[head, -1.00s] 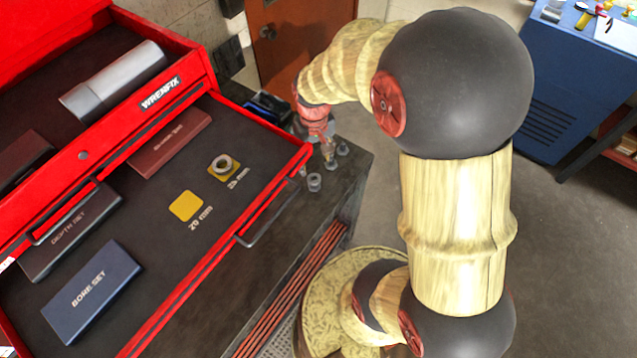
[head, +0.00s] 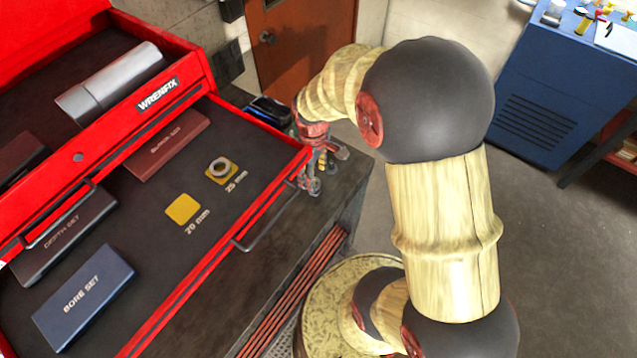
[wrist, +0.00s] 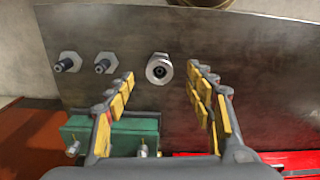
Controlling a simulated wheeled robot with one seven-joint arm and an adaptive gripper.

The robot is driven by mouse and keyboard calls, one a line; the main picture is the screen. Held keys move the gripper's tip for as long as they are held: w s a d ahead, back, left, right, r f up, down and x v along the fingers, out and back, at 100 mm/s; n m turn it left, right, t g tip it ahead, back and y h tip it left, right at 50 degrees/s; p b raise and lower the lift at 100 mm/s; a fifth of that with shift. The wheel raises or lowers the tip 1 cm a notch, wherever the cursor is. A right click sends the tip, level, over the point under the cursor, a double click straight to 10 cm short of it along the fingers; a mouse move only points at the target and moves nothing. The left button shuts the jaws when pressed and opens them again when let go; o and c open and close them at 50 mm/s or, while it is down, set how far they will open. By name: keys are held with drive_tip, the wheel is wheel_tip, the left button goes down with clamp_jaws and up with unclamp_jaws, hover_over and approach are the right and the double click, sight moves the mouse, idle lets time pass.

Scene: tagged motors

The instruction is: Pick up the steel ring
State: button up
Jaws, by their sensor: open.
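A short steel ring-like piece (wrist: 158,69) with a dark centre hole stands on the dark bench top in the wrist view. It lies between and just beyond the fingertips of my gripper (wrist: 161,84), which is open and empty. In the head view my gripper (head: 314,175) is low over the bench beside the open drawer and hides this piece. Another steel ring (head: 221,167) sits on the 25 mm yellow square (head: 233,178) in the drawer. The 20 mm yellow square (head: 183,209) is bare.
Two hex-based metal pieces (wrist: 68,62) (wrist: 104,63) stand left of the ring on the bench. A green box (wrist: 120,135) shows below, partly behind the fingers. The red drawer's edge (head: 258,203) and handle (head: 262,232) are close to my gripper. Blue and red cases lie in the drawer.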

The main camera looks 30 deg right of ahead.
wheel_tip(320, 180, down, 3)
drive_tip(key=shift+w+f, duration=0.15)
drive_tip(key=shift+f, duration=0.05)
drive_tip(key=c, duration=0.3)
drive_tip(key=c, duration=0.8)
drive_tip(key=shift+c, duration=0.5)
drive_tip(key=shift+r, duration=0.1)
wheel_tip(320, 180, up, 15)
drive_tip(key=p, duration=0.4)
drive_tip(key=shift+p, duration=0.4)
